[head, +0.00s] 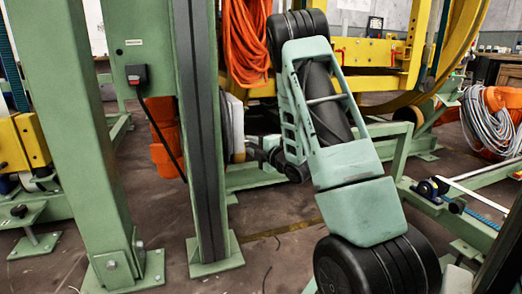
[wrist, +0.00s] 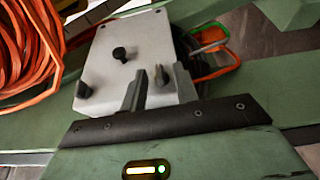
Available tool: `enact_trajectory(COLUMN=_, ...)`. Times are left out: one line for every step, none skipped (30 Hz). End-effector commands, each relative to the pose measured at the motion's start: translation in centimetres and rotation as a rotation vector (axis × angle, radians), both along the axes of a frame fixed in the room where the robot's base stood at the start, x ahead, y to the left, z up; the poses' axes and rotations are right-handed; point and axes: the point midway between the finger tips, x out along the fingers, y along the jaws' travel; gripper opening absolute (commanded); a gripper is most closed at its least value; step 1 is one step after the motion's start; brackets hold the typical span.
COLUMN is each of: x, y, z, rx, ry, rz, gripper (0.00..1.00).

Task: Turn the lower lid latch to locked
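A pale grey box lid (wrist: 135,40) fills the upper middle of the wrist view. A black knob (wrist: 122,53) sits at its middle, and a dark latch (wrist: 83,91) near its left edge. Another dark latch (wrist: 160,76) near the right edge shows between the two fingers of my gripper (wrist: 160,72). The fingers are apart; I cannot tell whether they touch this latch, or which latch is the lower one. In the head view the box (head: 237,125) shows edge-on behind a green post, with my gripper (head: 262,154) close on its right; the lid's face is hidden there.
The green post (head: 205,150) stands just left of my gripper. Orange cable coils (head: 247,40) hang above, and orange cable (wrist: 35,50) lies left of the box. A green beam (head: 265,175) runs behind. Open floor (head: 275,255) lies below.

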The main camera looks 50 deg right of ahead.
Motion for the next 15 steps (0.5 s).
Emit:
enact_trajectory(x=-0.4, y=0.0, z=0.1, rx=0.000, ry=0.002, rz=-0.002, gripper=0.30)
enact_trajectory(x=-0.7, y=0.0, z=0.1, rx=0.000, ry=0.002, rz=-0.002, gripper=0.30)
enact_trajectory(x=-1.2, y=0.1, z=0.1, rx=0.002, ry=0.004, rz=-0.002, gripper=0.30)
enact_trajectory(x=-1.7, y=0.2, z=0.2, rx=0.003, ry=0.004, rz=-0.003, gripper=0.30)
enact_trajectory(x=-2.2, y=0.2, z=0.2, rx=0.004, ry=0.004, rz=-0.003, gripper=0.30)
enact_trajectory(x=-3.1, y=0.4, z=0.3, rx=0.005, ry=0.004, rz=-0.005, gripper=0.30)
enact_trajectory(x=-3.7, y=0.4, z=0.2, rx=0.004, ry=0.005, rz=-0.005, gripper=0.30)
enact_trajectory(x=-4.4, y=0.6, z=0.2, rx=0.004, ry=0.006, rz=-0.004, gripper=0.30)
enact_trajectory(x=-5.4, y=0.7, z=0.3, rx=0.005, ry=0.005, rz=-0.005, gripper=0.30)
enact_trajectory(x=-6.1, y=0.8, z=0.3, rx=0.005, ry=0.005, rz=-0.006, gripper=0.30)
enact_trajectory(x=-6.8, y=0.9, z=0.2, rx=0.005, ry=0.006, rz=-0.005, gripper=0.30)
enact_trajectory(x=-7.7, y=1.1, z=0.2, rx=0.005, ry=0.006, rz=-0.005, gripper=0.30)
enact_trajectory(x=-8.4, y=1.2, z=0.2, rx=0.005, ry=0.006, rz=-0.005, gripper=0.30)
enact_trajectory(x=-9.2, y=1.3, z=0.2, rx=0.006, ry=0.005, rz=-0.006, gripper=0.30)
enact_trajectory(x=-10.1, y=1.5, z=0.1, rx=0.005, ry=0.005, rz=-0.004, gripper=0.30)
